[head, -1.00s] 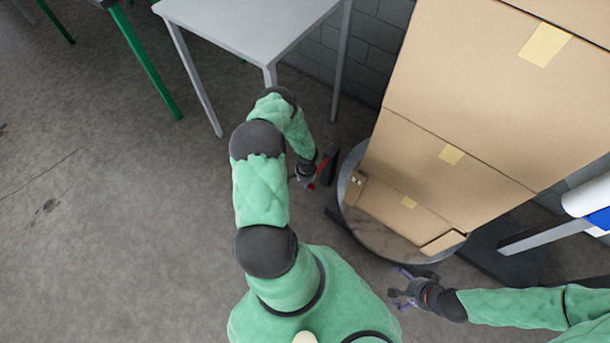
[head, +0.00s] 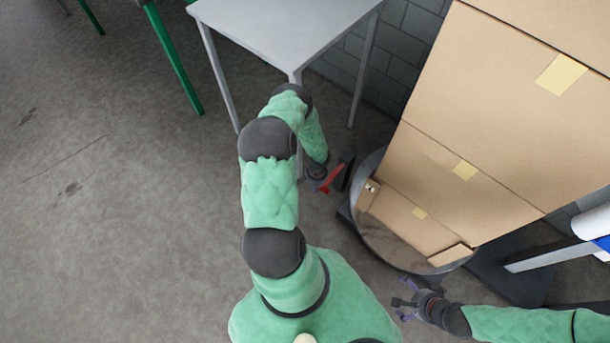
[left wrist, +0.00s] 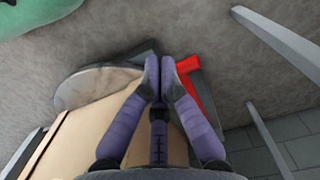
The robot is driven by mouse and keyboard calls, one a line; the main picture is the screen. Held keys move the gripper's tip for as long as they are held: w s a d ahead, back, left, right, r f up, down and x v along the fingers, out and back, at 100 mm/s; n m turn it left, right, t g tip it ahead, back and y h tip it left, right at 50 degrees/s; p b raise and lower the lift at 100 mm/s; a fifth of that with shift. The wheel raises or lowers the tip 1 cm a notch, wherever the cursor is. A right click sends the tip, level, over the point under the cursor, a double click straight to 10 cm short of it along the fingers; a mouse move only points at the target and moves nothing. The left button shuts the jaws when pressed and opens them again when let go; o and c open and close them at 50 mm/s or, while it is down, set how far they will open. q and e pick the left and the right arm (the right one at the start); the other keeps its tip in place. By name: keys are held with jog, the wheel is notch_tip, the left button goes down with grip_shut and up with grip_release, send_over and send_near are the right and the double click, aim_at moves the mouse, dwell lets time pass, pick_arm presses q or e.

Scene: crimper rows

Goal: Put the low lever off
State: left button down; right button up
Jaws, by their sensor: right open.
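The low lever (head: 332,178) is a red bar beside a dark upright part, low at the left of the round turntable (head: 372,165). It also shows red in the left wrist view (left wrist: 190,84). My left gripper (head: 318,182) is down beside the lever. In the left wrist view my left gripper (left wrist: 160,66) has its two purple fingers together, just left of the red bar, with nothing visible between them. Whether a finger touches the lever I cannot tell. My right gripper (head: 403,300) is open and empty in front of the turntable.
A dark base (head: 505,268) lies right of the turntable. The floor at left is clear.

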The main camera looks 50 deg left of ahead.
pick_arm(q)
jog(key=s+d+r+p, duration=0.1)
jog(key=s+r+p, duration=0.1)
jog(key=s, duration=0.3)
jog(key=shift+r, duration=0.85)
jog(key=shift+d, duration=0.15)
jog(key=w+d+r+t+h, duration=0.1)
jog(key=w+d+r+h, duration=0.2)
jog(key=d, duration=0.7)
jog(key=w+d+r+h, duration=0.1)
jog(key=w+d+r, duration=0.3)
jog(key=d, duration=0.6)
jog(key=s+d+r+p, duration=0.1)
jog(key=s+d+r, duration=0.4)
jog(key=d+r, duration=0.5)
jog(key=shift+s+d, duration=0.3)
jog(key=shift+d, duration=0.05)
